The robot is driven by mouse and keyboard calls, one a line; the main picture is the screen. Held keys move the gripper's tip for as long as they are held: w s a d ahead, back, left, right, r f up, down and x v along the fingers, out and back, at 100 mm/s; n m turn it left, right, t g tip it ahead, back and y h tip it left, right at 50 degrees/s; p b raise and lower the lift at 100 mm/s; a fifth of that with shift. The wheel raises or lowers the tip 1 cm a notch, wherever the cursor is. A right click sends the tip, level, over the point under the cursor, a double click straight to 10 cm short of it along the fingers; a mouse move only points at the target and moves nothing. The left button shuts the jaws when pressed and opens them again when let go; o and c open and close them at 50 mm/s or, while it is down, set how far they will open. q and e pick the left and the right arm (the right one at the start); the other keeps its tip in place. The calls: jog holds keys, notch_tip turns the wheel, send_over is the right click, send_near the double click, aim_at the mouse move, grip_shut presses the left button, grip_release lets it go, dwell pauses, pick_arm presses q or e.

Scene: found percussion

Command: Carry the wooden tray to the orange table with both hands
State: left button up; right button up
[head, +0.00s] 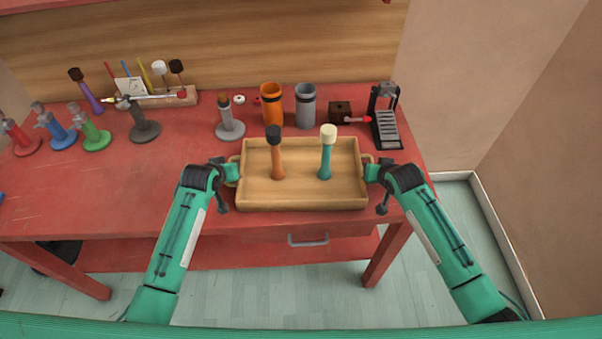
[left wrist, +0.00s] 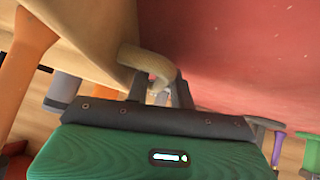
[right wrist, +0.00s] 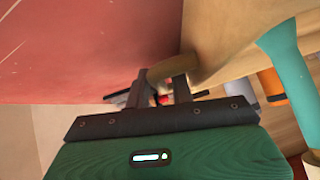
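The wooden tray (head: 302,202) rests on the red workbench near its front edge. An orange-handled mallet with a dark head (head: 277,160) and a teal-handled mallet with a cream head (head: 326,155) stand upright in it. My left gripper (head: 232,172) is at the tray's left handle, which shows in the left wrist view (left wrist: 148,60). My right gripper (head: 372,172) is at the right handle, seen in the right wrist view (right wrist: 160,73). In both wrist views the fingers are apart with the handle between them and a gap showing. No orange table is in view.
The red workbench (head: 170,185) holds an orange cup (head: 271,105), a grey cup (head: 305,106), a grey stand (head: 230,120), a dark block (head: 340,112) and a black ribbed device (head: 386,120) behind the tray. Several coloured stands are at left. Bare floor (head: 330,285) lies in front.

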pick_arm(q)
jog(key=shift+w+f, duration=0.1)
pick_arm(e)
jog(key=shift+w+f, duration=0.1)
pick_arm(q)
grip_shut()
pick_arm(e)
grip_shut()
pick_arm(q)
jog(key=shift+r, duration=0.2)
pick_arm(e)
jog(key=shift+r, duration=0.2)
